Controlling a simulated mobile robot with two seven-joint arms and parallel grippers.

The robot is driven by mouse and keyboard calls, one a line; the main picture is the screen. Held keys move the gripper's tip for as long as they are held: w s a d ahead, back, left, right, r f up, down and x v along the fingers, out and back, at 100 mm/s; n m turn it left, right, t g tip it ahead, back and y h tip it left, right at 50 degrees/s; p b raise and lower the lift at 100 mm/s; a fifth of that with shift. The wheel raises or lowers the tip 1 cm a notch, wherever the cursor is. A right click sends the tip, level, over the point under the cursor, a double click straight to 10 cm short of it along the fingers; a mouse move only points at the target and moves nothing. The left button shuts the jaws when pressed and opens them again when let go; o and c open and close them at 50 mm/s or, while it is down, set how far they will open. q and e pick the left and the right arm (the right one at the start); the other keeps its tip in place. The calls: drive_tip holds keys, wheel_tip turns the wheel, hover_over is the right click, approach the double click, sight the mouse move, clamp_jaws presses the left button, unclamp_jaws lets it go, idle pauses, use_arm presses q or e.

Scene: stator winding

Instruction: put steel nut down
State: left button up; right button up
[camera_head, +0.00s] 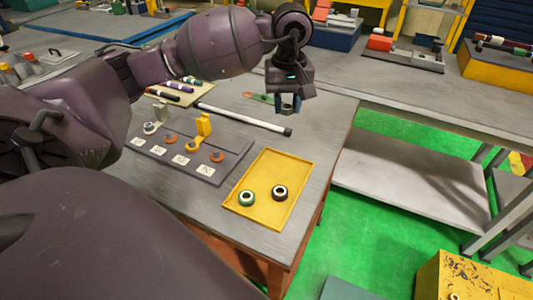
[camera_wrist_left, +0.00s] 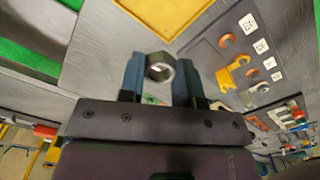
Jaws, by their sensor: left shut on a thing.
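My left gripper (camera_head: 289,104) is raised above the far right part of the grey table. In the left wrist view the steel nut (camera_wrist_left: 160,67) sits between the two fingers of my left gripper (camera_wrist_left: 158,80), which is shut on it. The nut is a shiny grey ring, held clear of the table. In the head view the nut is small and hard to tell from the fingers. My right gripper is not in view.
A grey board (camera_head: 176,161) holds orange rings, white labels and yellow pieces. A white rod (camera_head: 240,118) with black ends lies behind the board.

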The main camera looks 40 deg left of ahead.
use_arm(q)
drive_tip(key=a, duration=0.1)
approach(281, 170)
wheel_tip(281, 170, down, 7)
drive_tip(key=shift+f, duration=0.1)
idle(0.7)
drive_tip(key=shift+f+b, duration=0.1)
drive_tip(key=shift+b, duration=0.25)
drive_tip(key=o, duration=0.5)
drive_tip(key=shift+f, duration=0.1)
drive_tip(key=o, duration=0.4)
drive_tip(key=shift+o, duration=0.2)
